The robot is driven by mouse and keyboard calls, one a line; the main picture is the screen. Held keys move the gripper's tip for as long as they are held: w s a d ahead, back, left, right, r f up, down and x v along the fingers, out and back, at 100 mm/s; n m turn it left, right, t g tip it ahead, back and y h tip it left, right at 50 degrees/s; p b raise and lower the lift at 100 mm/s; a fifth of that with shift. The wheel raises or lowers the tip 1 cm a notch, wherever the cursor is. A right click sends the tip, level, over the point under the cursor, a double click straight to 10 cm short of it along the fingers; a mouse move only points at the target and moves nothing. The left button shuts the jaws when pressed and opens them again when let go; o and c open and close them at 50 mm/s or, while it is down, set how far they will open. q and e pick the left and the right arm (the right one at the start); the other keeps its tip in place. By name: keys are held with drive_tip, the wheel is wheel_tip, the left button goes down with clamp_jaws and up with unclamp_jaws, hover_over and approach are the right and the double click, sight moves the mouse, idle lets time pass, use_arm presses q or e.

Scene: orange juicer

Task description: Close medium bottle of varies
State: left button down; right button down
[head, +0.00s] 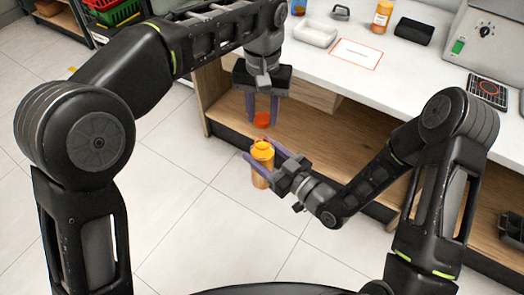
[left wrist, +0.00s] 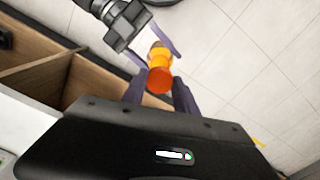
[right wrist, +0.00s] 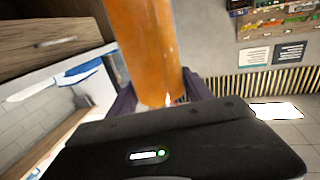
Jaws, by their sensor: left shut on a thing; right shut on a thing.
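An open-topped orange bottle (head: 262,168) with a brighter yellow-orange neck is held off the counter, in front of the shelf, roughly upright. My right gripper (head: 256,149) is shut on its body; the bottle fills the middle of the right wrist view (right wrist: 143,45). A red-orange cap (head: 262,120) is between the fingertips of my left gripper (head: 262,117), which is shut on it and points down. The cap is above the bottle's mouth with a visible gap in the head view. In the left wrist view the cap (left wrist: 159,80) overlaps the bottle (left wrist: 158,53).
The white counter (head: 410,70) holds a white tray (head: 315,34), a red-bordered card (head: 357,54), another orange bottle (head: 381,17), a black box (head: 414,31) and a grey machine (head: 490,35). A wooden shelf (head: 310,125) lies behind the grippers. Open tiled floor is at left.

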sight(262, 140)
use_arm(q)
drive_tip(key=shift+f, duration=0.15)
drive_tip(key=shift+f, duration=1.9)
drive_tip(key=shift+f, duration=0.85)
drive_tip(key=shift+f, duration=0.6)
idle(0.3)
